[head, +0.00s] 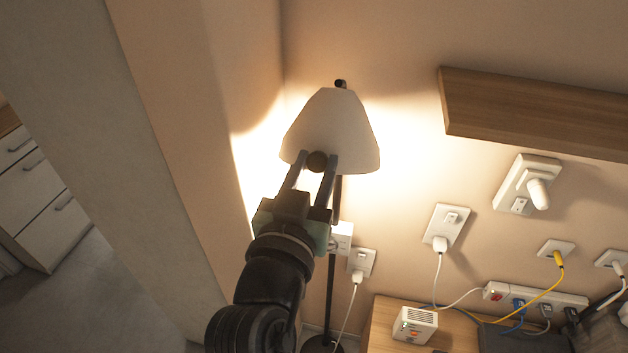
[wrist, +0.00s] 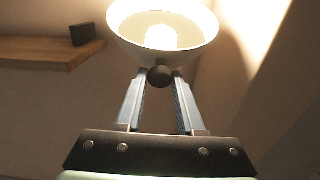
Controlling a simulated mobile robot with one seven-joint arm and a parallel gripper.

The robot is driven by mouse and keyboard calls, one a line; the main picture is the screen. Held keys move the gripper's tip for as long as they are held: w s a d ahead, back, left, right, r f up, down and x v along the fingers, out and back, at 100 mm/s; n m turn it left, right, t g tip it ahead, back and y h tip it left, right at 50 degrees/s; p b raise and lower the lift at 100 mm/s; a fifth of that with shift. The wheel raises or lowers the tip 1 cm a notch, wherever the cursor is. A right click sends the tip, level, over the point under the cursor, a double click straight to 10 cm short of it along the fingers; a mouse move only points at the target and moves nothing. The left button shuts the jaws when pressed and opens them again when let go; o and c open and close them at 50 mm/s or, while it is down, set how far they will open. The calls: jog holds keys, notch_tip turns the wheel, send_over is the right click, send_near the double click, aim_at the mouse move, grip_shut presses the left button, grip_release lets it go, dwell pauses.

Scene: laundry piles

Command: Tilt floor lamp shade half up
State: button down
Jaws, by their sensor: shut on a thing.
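The floor lamp's white shade (head: 331,130) is lit and opens downward, leaning slightly, in front of the wall corner in the head view. In the wrist view the shade (wrist: 125,28) shows its open mouth with the bright bulb (wrist: 161,36) inside. A dark round knob (head: 317,161) sits at the shade's lower rim; it also shows in the wrist view (wrist: 160,76). My gripper (head: 317,163) is shut on this knob, with one fingertip on each side. The thin black lamp pole (head: 331,285) runs down behind my arm and is partly hidden by it.
A wooden wall shelf (head: 530,112) juts out at the right. Wall sockets with plugs (head: 446,228), cables and a power strip (head: 535,297) are at lower right, above a wooden surface (head: 383,318). A wall edge stands close on the left.

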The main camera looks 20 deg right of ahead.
jog(key=shift+w+d+r+p, duration=0.1)
jog(key=shift+w+r+p, duration=0.1)
jog(key=shift+r, duration=0.55)
jog(key=shift+w+d+r+p, duration=0.1)
jog(key=shift+r+p, duration=0.1)
jog(key=shift+r, duration=0.55)
jog(key=c, duration=0.5)
grip_release()
jog(key=shift+f, duration=0.1)
jog(key=shift+c, duration=0.2)
jog(key=shift+f, duration=0.1)
jog(key=shift+s+a, duration=0.1)
